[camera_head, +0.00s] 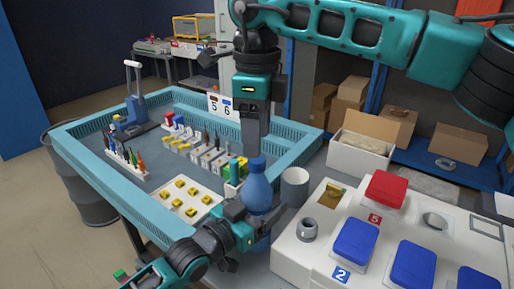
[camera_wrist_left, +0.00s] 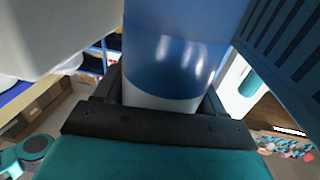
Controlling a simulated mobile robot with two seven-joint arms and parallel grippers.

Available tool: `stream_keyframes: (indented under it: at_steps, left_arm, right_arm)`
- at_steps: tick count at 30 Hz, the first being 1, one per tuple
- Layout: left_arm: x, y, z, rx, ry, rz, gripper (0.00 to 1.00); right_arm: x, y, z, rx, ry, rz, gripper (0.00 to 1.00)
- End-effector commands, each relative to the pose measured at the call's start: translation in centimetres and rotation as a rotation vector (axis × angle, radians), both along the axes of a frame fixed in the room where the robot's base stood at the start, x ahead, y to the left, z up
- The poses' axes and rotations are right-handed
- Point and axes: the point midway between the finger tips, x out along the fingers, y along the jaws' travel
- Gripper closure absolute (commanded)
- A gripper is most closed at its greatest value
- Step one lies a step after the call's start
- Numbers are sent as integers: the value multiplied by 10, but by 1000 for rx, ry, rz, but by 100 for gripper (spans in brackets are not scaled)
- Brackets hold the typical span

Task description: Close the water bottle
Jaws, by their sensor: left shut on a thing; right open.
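The blue water bottle (camera_head: 258,192) stands upright at the right edge of the teal-walled worktable. My left gripper (camera_head: 256,215) is shut around its lower body from the left. In the left wrist view the bottle (camera_wrist_left: 175,55), glossy blue with a pale lower band, sits between my left gripper's fingers (camera_wrist_left: 162,95). A blue cap-like top (camera_head: 257,163) shows at the bottle's neck; I cannot tell whether it is seated. My right gripper (camera_head: 256,152) points straight down directly above this top and is open. Its fingertips are close to the top; contact is unclear.
A grey cup (camera_head: 295,186) stands just right of the bottle. Left of the bottle are a tray of yellow parts (camera_head: 186,197) and tool racks (camera_head: 127,160).

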Motion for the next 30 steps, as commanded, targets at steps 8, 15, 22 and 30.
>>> stream_keyframes:
  at_steps: [8,15,22,30]
  left_arm:
    - [0,0,0,1,1,0,100]
    - [0,0,0,0,1,0,100]
    - [0,0,0,0,1,0,100]
    - [0,0,0,1,1,0,9]
  right_arm:
    - [0,0,57,1,-1,1,38]
    - [0,0,76,0,0,1,38]
    - [0,0,77,0,1,1,38]
    - [0,0,77,0,1,1,38]
